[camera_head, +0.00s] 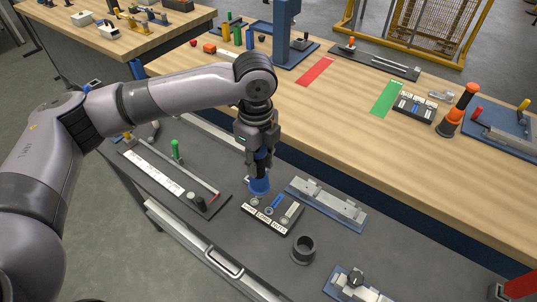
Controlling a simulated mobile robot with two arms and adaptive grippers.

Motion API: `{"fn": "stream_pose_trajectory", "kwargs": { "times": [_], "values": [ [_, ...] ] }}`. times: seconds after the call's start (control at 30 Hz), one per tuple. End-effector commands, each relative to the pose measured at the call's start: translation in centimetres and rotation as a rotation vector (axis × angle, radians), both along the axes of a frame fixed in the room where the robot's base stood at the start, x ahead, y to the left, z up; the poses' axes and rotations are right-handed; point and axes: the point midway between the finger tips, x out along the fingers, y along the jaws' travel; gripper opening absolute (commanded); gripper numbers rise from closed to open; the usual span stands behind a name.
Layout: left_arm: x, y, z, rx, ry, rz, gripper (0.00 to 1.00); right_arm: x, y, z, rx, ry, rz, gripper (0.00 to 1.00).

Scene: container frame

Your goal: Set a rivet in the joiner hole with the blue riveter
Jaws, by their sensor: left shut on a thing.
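My left gripper (261,158) points down over the dark grey bench and is shut on the blue riveter (259,186). The riveter hangs roughly upright, its blue flared lower end by the back-left edge of a small black labelled tray (252,229). Whether its tip touches anything I cannot tell. The tray has several compartments with small metal parts, too small to identify surely. Right of it, a blue plate (350,228) carries a long grey metal piece (325,200), possibly the joiner; its hole is not clear. My right gripper is out of view.
An empty-looking dark round holder (303,249) stands right of the tray. A black board (165,172) with a green-handled tool lies left. Another blue fixture (352,286) is at the front. The wooden bench (345,120) behind holds an orange tool (457,112) and a blue column (283,35).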

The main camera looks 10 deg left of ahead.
Motion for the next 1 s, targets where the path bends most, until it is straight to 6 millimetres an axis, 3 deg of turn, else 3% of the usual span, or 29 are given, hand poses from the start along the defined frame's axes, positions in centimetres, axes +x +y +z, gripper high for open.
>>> {"fn": "stream_pose_trajectory", "kwargs": {
  "times": [0.2,0.4,0.67,1.0],
  "values": [
    [0.3,-1.5,0.6,-0.002,0.003,-0.385,0.00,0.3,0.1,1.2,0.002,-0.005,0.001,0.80],
    [0.4,-2.2,0.6,-0.004,0.004,-0.582,0.00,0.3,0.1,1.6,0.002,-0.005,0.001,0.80],
    [0.4,-2.4,-0.1,-0.004,0.004,-0.630,0.00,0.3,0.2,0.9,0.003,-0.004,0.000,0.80],
    [0.4,-2.3,-2.9,-0.003,0.003,-0.628,0.00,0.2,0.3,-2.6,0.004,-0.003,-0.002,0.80]
  ]
}}
